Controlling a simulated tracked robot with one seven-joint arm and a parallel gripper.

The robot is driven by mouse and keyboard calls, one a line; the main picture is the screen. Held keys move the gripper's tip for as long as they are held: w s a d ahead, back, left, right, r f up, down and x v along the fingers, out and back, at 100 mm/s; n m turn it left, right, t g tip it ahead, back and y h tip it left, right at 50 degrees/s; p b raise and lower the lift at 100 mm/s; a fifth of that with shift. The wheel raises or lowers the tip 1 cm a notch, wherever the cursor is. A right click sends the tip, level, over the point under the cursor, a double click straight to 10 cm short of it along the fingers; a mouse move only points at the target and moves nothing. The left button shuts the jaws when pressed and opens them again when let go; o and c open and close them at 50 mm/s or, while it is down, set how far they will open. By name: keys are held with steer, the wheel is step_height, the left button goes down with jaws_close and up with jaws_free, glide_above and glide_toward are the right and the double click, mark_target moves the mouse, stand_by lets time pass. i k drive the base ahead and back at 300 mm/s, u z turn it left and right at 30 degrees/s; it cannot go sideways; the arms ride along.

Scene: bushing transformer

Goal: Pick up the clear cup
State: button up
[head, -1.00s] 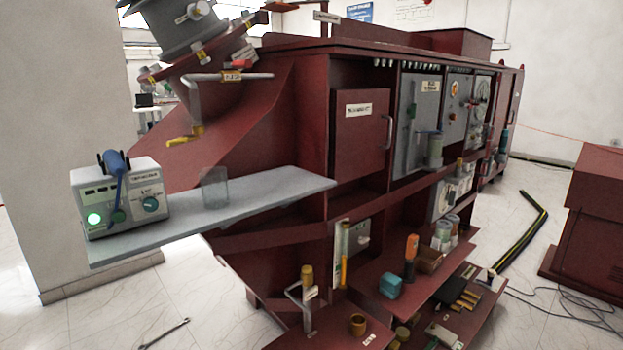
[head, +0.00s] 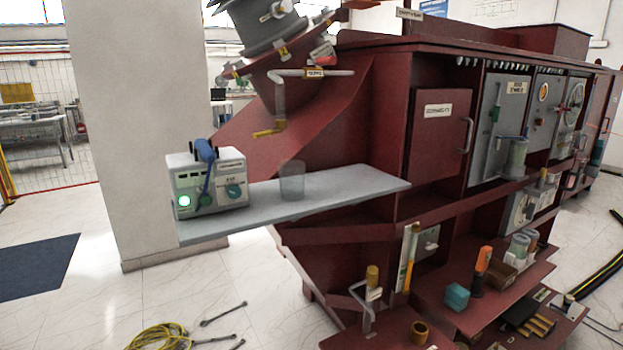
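A clear cup (head: 292,181) stands upright on the grey shelf (head: 345,190) that juts out from the left side of the dark red cabinet. It is see-through with a greyish tint and stands just right of a small device. My gripper does not show in the head view, so its place and state are hidden.
A grey-green device (head: 207,182) with a blue handle and a lit green light sits at the shelf's left end. A crank with a yellow grip (head: 270,131) hangs above the shelf. The red cabinet (head: 440,145) fills the right. A yellow cable (head: 160,336) lies on the floor.

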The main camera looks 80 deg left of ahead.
mark_target(291, 173)
steer(key=u, duration=0.05)
steer(key=k, duration=2.75)
steer(key=u, duration=1.95)
steer(key=i, duration=1)
steer(key=z, duration=0.05)
